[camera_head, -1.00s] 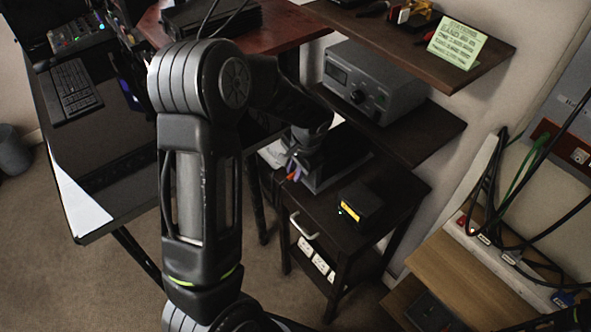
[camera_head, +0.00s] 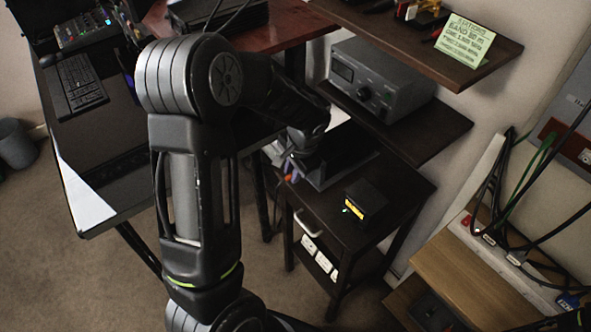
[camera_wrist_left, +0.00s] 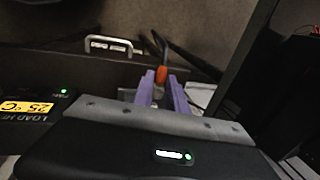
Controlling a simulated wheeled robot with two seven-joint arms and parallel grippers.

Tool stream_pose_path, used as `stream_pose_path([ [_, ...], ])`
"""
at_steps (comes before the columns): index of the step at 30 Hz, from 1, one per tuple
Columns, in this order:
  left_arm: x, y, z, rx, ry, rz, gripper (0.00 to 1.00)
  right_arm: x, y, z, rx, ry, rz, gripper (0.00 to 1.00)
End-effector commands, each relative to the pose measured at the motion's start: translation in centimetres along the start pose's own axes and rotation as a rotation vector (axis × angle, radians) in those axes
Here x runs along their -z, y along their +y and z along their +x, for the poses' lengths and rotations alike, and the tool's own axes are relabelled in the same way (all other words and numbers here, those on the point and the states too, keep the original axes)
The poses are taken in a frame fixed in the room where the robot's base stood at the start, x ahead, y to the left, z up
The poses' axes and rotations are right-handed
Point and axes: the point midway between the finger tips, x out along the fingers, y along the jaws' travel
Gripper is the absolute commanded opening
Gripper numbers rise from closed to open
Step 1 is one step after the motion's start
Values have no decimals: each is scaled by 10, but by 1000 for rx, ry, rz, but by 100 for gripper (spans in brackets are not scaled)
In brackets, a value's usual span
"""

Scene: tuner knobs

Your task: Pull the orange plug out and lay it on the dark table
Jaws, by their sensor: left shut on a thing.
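The orange plug (camera_wrist_left: 161,75) shows between the two purple fingertips of my left gripper (camera_wrist_left: 161,88) in the left wrist view. The gripper is shut on it. A dark, cable-like strip runs up from the plug. In the head view the left gripper (camera_head: 290,171) is at the left edge of the dark table (camera_head: 318,205), with a bit of orange at its tips. The socket is hidden, and I cannot tell whether the plug still touches it. The right gripper is not in view.
A black box with a yellow display (camera_head: 364,200) stands on the dark table; bare top lies around it. A drawer handle (camera_head: 305,222) and white sockets (camera_head: 318,257) are below. A grey device (camera_head: 380,80) sits on a shelf behind. A black desk (camera_head: 110,150) is at the left.

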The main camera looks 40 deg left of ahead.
Motion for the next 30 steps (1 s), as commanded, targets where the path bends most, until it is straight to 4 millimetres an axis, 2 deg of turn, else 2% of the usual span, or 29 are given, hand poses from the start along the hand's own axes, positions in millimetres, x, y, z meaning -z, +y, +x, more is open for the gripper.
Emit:
stream_pose_path([
  [15, -16, 0, 0, 0, -1, -1, 0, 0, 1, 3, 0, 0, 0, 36],
  [30, -14, 2, -5, 0, 4, 10, 0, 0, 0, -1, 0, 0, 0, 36],
])
